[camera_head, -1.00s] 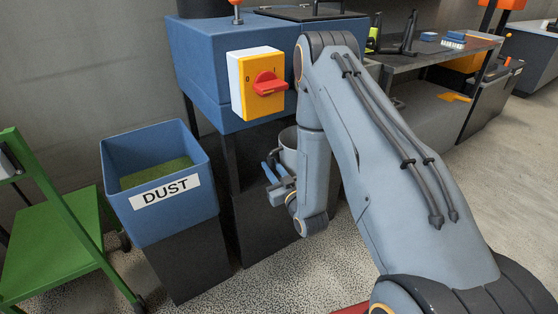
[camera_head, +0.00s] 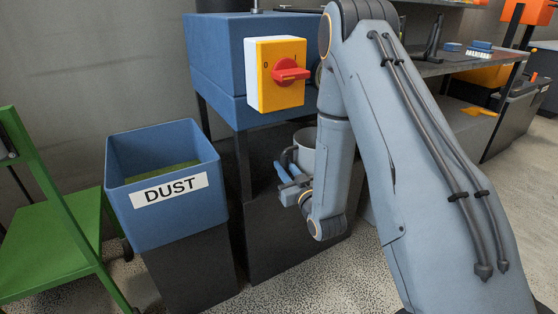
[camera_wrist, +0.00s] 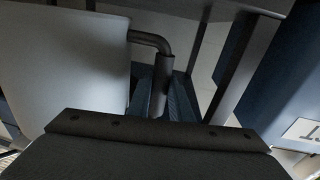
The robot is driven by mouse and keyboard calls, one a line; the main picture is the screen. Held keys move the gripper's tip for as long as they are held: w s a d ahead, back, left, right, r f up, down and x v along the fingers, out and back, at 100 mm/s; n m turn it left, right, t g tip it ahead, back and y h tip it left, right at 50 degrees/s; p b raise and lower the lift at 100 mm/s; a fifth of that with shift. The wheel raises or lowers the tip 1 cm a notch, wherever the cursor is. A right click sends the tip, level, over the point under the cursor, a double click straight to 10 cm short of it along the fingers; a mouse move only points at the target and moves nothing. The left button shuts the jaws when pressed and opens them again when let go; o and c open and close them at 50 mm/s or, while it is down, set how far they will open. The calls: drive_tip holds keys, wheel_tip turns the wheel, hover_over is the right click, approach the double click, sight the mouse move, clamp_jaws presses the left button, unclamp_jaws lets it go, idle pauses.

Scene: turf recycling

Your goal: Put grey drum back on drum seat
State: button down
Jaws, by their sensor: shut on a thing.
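The grey drum (camera_head: 304,139) is partly visible below the blue machine in the head view, with my arm hiding its right side. Its pale wall (camera_wrist: 65,70) fills the left of the wrist view, with a dark bent handle (camera_wrist: 150,40) on its side. My gripper (camera_head: 283,172), with blue fingers, is shut on that handle. In the wrist view the fingers (camera_wrist: 164,95) lie on either side of the handle's lower part. A dark block (camera_head: 285,235) stands below the drum; I cannot tell whether it is the drum seat or whether the drum touches it.
The blue machine (camera_head: 215,60) carries a yellow switch box with a red knob (camera_head: 280,75). A blue DUST bin (camera_head: 150,220) stands left of the drum, also visible at the wrist view's right (camera_wrist: 290,110). A green trolley (camera_head: 50,240) is further left. A workbench (camera_head: 460,65) stands right.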

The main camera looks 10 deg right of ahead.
drive_tip(key=shift+w+a+f+b, duration=0.5)
drive_tip(key=shift+w+f+b, duration=0.1)
drive_tip(key=shift+w, duration=2)
drive_tip(key=shift+w+a+f+b, duration=0.5)
drive_tip(key=shift+w+a+b, duration=0.1)
drive_tip(key=shift+w, duration=1.95)
drive_tip(key=shift+w+a+f+b, duration=0.45)
drive_tip(key=shift+w+f+b, duration=0.15)
drive_tip(key=shift+w, duration=2)
drive_tip(key=shift+f, duration=0.15)
drive_tip(key=c, duration=1.6)
unclamp_jaws()
drive_tip(key=shift+s, duration=0.15)
drive_tip(key=s, duration=0.4)
drive_tip(key=s+d+p, duration=0.1)
drive_tip(key=s, duration=0.2)
drive_tip(key=s+d+p, duration=0.1)
drive_tip(key=s, duration=0.3)
drive_tip(key=shift+s+d+f, duration=0.1)
drive_tip(key=shift+s+d, duration=0.1)
drive_tip(key=shift+s, duration=0.1)
